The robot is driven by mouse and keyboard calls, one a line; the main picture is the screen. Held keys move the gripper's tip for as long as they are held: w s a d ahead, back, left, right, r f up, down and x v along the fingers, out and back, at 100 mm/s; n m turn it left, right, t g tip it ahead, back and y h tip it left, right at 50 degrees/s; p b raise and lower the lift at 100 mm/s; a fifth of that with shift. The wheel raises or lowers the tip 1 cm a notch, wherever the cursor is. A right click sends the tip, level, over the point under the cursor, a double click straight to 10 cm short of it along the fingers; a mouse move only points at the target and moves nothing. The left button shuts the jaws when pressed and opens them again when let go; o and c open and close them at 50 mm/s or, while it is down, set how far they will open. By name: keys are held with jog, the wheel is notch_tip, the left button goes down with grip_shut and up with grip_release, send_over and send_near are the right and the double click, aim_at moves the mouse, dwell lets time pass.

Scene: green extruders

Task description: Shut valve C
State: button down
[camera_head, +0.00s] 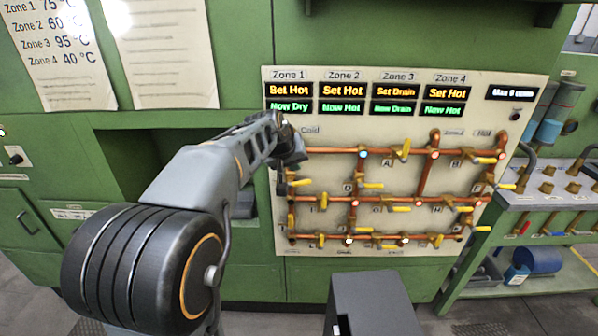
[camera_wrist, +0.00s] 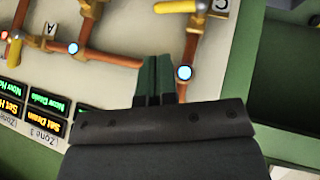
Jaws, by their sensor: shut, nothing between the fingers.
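Valve C is the brass valve with a yellow handle (camera_wrist: 175,7) at the top edge of the wrist view, beside the label C (camera_wrist: 220,5). Its handle points left, across the copper pipe that it sits on. In the head view its yellow handle (camera_head: 300,183) shows at the panel's left side, just below my gripper. My gripper (camera_wrist: 158,65) is shut and empty, with its dark green fingers in front of the panel, apart from the handle. In the head view its end (camera_head: 292,148) covers the panel's upper left part, and the fingertips cannot be made out.
The white panel (camera_head: 430,120) carries copper pipes with several other yellow-handled valves, including one beside label A (camera_wrist: 50,30). A lit indicator (camera_wrist: 184,72) is close to my fingers. A bench (camera_head: 545,200) with more valves stands at the right.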

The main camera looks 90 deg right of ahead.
jog(key=shift+v, duration=2.45)
jog(key=shift+s, duration=0.2)
jog(key=w+a+f+n+t+y, duration=0.15)
jog(key=w+a+f, duration=0.35)
jog(key=w, duration=0.5)
jog(key=w+a+f+n+t+y, duration=0.1)
jog(key=w+a+f+n+t, duration=0.15)
jog(key=w+a, duration=0.6)
jog(key=w+a+f+n+t+y, duration=0.1)
jog(key=w+a+f+n+t, duration=0.25)
jog(key=w, duration=0.75)
jog(key=w+a+f+n+y, duration=0.1)
jog(key=w+a+n, duration=0.1)
jog(key=a, duration=0.7)
jog(key=w+a+f+n+y, duration=0.1)
jog(key=w+a+n, duration=0.2)
jog(key=a, duration=0.6)
jog(key=w+a+f+n+t+y, duration=0.1)
jog(key=a+n, duration=0.4)
jog(key=a, duration=0.5)
jog(key=shift+w+f, duration=0.3)
jog(key=shift+w, duration=0.55)
